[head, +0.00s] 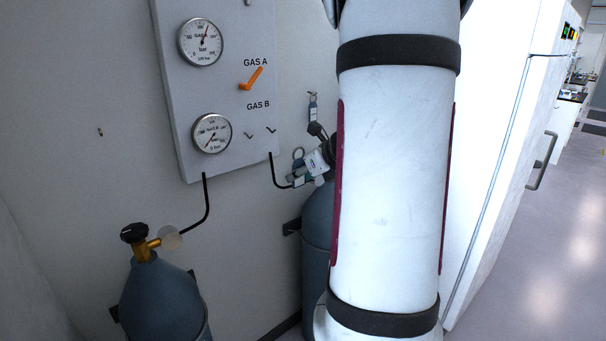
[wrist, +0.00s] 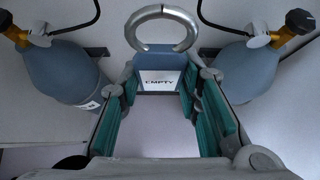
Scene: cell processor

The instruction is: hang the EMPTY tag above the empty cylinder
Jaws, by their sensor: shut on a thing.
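My gripper (wrist: 160,92) is shut on a blue tag (wrist: 158,64) with a white EMPTY label and an open metal ring at its top. The green pads are on both sides of the tag. In the head view my gripper (head: 317,163) is beside the top of the right cylinder (head: 316,225), near the wall, with the tag's ring (head: 298,153) showing. My arm hides much of that cylinder. The left cylinder (head: 160,300) stands upright with a brass valve and black knob. A small peg (head: 100,132) is on the wall above it.
A wall panel (head: 226,90) carries two gauges and an orange lever (head: 251,79) by GAS A. The lower gauge's needle points down-left. Black pipes run to both cylinders. A white cabinet (head: 510,130) stands right.

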